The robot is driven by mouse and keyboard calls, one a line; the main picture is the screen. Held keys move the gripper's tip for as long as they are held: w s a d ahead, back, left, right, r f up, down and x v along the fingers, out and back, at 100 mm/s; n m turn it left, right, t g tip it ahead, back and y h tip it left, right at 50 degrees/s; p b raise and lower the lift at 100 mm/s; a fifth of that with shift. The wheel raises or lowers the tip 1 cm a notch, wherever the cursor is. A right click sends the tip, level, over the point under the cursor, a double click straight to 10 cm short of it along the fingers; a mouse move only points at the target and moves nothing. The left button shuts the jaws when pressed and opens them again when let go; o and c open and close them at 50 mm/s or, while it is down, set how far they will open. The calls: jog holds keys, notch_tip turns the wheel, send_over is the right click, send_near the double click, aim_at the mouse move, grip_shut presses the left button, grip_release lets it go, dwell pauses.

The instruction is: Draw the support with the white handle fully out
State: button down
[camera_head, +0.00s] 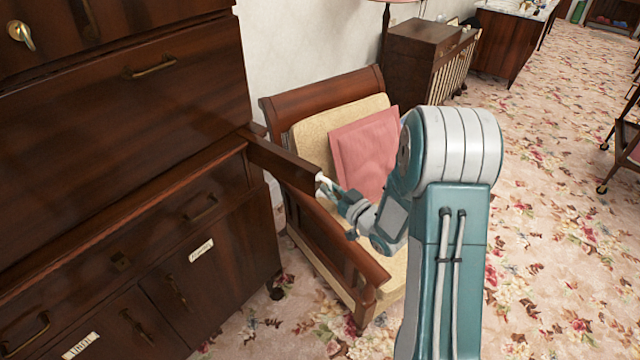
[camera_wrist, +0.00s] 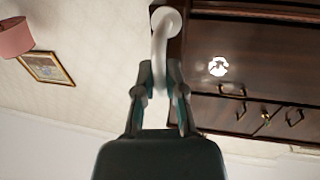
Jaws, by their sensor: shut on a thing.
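The support (camera_head: 280,162) is a dark wooden bar that sticks out from the right side of the dark wooden bureau (camera_head: 120,110), under its upper front panel. Its white handle (camera_head: 322,180) is at the bar's outer end. My gripper (camera_head: 334,190) is at this end, with its fingers closed on the handle. In the wrist view the white curved handle (camera_wrist: 160,40) rises from between the two fingertips (camera_wrist: 160,80). The part of the support inside the bureau is hidden.
A wooden armchair (camera_head: 325,235) with a cream seat and a pink cushion (camera_head: 362,150) stands close beside the bureau, under my arm and the support. Drawers and labelled doors fill the lower bureau. Open flowered carpet (camera_head: 560,240) lies to the right.

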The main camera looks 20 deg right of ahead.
jog(key=shift+d+v, duration=0.25)
jog(key=shift+v, duration=0.85)
jog(key=shift+w, duration=0.1)
jog(key=c, duration=0.8)
grip_release()
jog(key=shift+o, duration=0.5)
jog(key=shift+d, duration=0.15)
jog(key=v, duration=1.2)
